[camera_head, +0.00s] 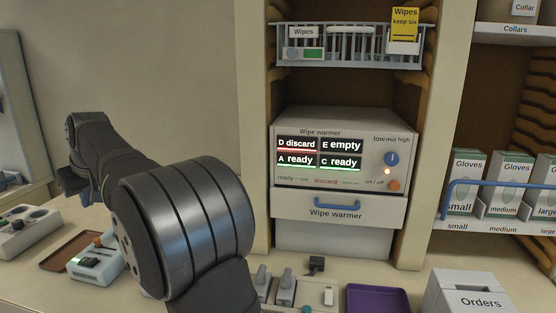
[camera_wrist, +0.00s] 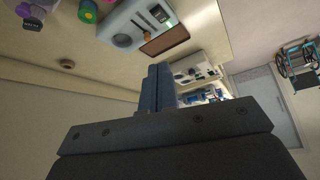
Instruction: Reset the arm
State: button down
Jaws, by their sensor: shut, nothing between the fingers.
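My arm (camera_head: 185,215) rises from the bottom of the head view and bends away to the left, above the counter. In the wrist view my gripper (camera_wrist: 159,88) is shut, its two fingers together with nothing between them.
The wipe warmer (camera_head: 340,155) stands in the shelf bay, its drawer (camera_head: 338,210) shut. A device with a lit green light (camera_head: 97,263) sits beside a brown tray (camera_head: 70,250) below the arm.

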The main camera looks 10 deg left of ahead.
jog(key=x, duration=0.7)
jog(key=c, duration=2.1)
grip_release()
